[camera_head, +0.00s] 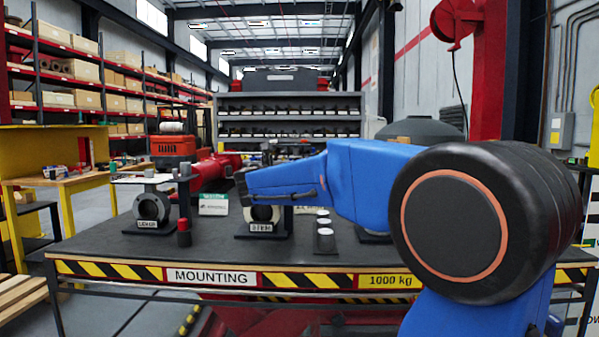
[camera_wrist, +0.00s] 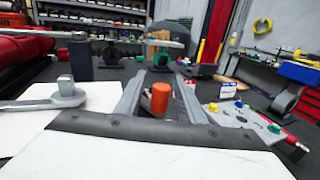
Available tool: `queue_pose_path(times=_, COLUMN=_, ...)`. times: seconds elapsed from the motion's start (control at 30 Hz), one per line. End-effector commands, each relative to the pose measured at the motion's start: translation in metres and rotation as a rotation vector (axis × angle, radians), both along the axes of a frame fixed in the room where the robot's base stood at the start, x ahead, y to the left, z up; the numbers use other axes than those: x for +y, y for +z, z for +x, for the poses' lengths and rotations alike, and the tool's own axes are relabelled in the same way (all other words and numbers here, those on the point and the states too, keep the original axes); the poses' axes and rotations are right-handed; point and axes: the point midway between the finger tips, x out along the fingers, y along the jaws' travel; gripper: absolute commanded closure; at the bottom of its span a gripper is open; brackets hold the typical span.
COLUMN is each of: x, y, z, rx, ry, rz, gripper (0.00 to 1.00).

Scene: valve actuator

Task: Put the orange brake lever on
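An upright orange cylinder (camera_wrist: 160,98) shows in the wrist view between the two grey fingers of my gripper (camera_wrist: 160,92). The fingers stand apart with a gap on each side of it, so my gripper is open. Whether the cylinder belongs to the brake lever I cannot tell. A grey lever with a raised knob (camera_wrist: 66,92) lies to the left in the wrist view. In the head view my blue arm reaches left over the table; its gripper is not clear there. A stand labelled LEVER (camera_head: 152,208) and a stand labelled STEM (camera_head: 262,222) stand on the table.
The dark table (camera_head: 110,245) has a striped MOUNTING edge. A red-topped dark cylinder (camera_head: 183,232) stands near its front. A small white-and-green sign (camera_head: 213,204) and a dark holder with pale discs (camera_head: 324,236) also stand there. The front left of the tabletop is largely clear.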

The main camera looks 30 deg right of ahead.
Motion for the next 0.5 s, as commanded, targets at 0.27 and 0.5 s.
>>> queue_pose_path(times=0.27, x=-0.0095, y=-0.0002, z=0.0063, rx=0.0, ry=0.0, rz=0.0, gripper=0.65)
queue_pose_path(times=0.5, x=-0.0094, y=-0.0001, z=0.0062, rx=0.0, ry=0.0, rz=0.0, gripper=0.77)
